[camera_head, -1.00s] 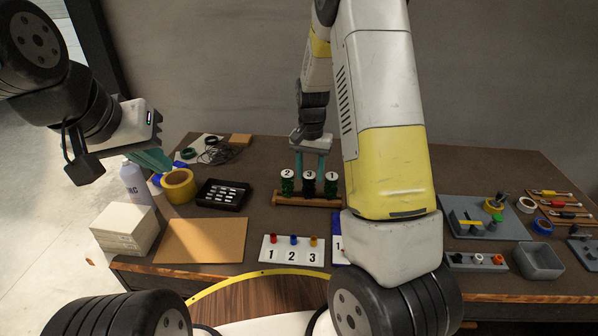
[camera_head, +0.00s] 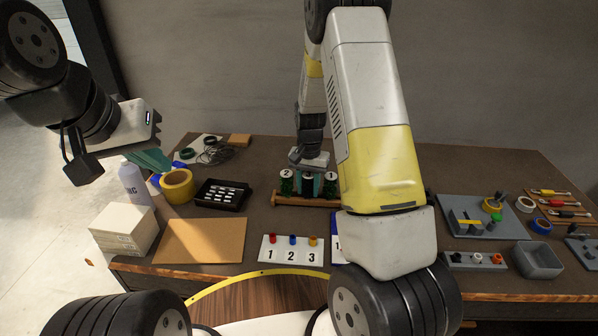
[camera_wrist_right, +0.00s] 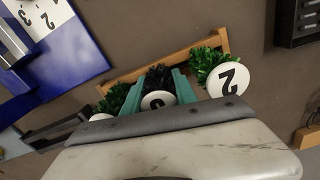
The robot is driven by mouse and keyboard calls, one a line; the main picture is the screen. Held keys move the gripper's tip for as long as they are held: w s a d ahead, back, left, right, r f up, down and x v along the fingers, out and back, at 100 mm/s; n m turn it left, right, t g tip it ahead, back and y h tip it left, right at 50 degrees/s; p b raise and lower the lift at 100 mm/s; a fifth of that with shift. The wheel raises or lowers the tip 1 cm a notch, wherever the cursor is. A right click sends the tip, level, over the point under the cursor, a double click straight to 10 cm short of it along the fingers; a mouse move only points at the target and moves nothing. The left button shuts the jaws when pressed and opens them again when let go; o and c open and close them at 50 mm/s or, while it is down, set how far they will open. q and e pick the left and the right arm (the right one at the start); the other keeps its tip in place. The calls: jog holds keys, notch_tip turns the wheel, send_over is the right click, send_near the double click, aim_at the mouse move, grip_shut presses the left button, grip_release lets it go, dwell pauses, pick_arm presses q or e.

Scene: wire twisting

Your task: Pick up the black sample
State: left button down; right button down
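The black sample (camera_head: 308,185) is the middle of three bristly samples standing on a wooden rack (camera_head: 293,200). In the right wrist view its dark bristles (camera_wrist_right: 158,78) show between the teal fingers of my right gripper (camera_wrist_right: 157,86), with its white number disc partly hidden by the gripper body. My right gripper (camera_head: 308,184) points down with one finger on each side of the black sample. The fingers look apart, and I cannot see clear contact. My left gripper (camera_head: 158,162) is away at the left, above the table; its teal fingers overlap in view.
Green samples flank the black one closely: number 2 (camera_head: 287,183) and number 1 (camera_head: 331,184). A white numbered board (camera_head: 290,262) and a blue board (camera_head: 338,248) lie in front. A black tray (camera_head: 222,208) stands left of the rack.

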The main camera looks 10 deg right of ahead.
aim_at(308, 174)
jog(key=shift+r, duration=0.15)
notch_tip(308, 174, up, 4)
jog(key=shift+s+f, duration=0.1)
jog(key=shift+f, duration=0.1)
jog(key=s+a+r, duration=0.1)
jog(key=s+a, duration=0.3)
jog(key=s, duration=1.1)
jog(key=shift+s+a, duration=0.15)
jog(key=shift+a, duration=0.05)
jog(key=c, duration=1.8)
grip_release()
jog(key=shift+r, duration=0.1)
jog(key=c, duration=2.6)
grip_release()
jog(key=shift+r, duration=2.45)
jog(key=c, duration=2.2)
grip_release()
